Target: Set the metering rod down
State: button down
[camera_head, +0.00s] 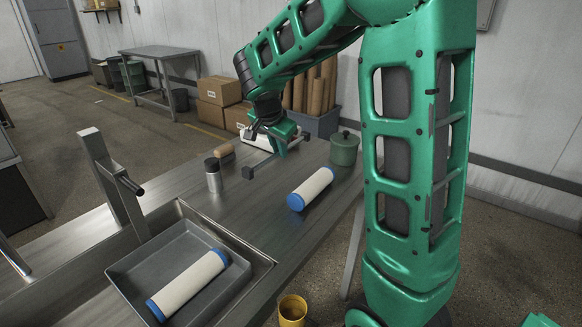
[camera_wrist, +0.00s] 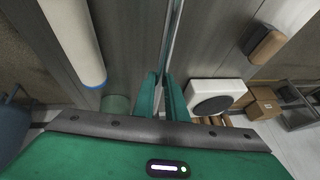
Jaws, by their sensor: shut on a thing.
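The metering rod (camera_head: 264,162) is a thin grey bar with a dark block at its near end, over the far part of the metal table. In the wrist view the rod (camera_wrist: 172,45) runs away from between my fingers. My gripper (camera_head: 284,146) is shut on the rod from above; its green fingers show in the wrist view (camera_wrist: 163,92). I cannot tell whether the rod touches the table. The part inside the fingers is hidden.
A bottle (camera_head: 213,177), a wooden-handled tool (camera_head: 224,150) and a white device (camera_wrist: 215,97) are nearby. A sunken tray (camera_head: 135,262) holds another roll (camera_head: 188,283).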

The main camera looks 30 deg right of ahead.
send_over(296, 174)
jog(key=s+a, duration=0.1)
jog(key=f, duration=0.3)
jog(key=shift+a, duration=0.2)
jog(key=shift+f, duration=1.9)
jog(key=shift+s+f, duration=0.15)
jog(key=shift+f, duration=0.45)
